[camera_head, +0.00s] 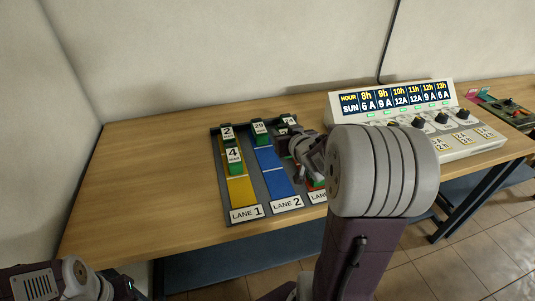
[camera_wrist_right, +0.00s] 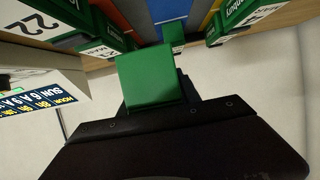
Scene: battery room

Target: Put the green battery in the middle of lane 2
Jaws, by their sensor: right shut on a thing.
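The lane tray (camera_head: 221,190) lies on the table. Lane 1 (camera_head: 240,190) is yellow, with two green batteries marked 2 and 4 toward its back. Lane 2 (camera_head: 274,181) is blue, with one green battery marked 29 (camera_head: 260,130) at its back end and bare blue in front. Lane 3 is red and mostly hidden behind my right arm. My right gripper (camera_head: 304,154) is over the right side of the tray, right of lane 2. It is shut on a green battery, which shows as a green block (camera_wrist_right: 150,76) in the right wrist view. My left gripper's fingers are out of sight.
A white console (camera_head: 458,147) with knobs and an hour display stands to the right of the tray. A circuit board (camera_head: 505,108) lies at the far right. The wooden table left of the tray is clear. A wall rises behind.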

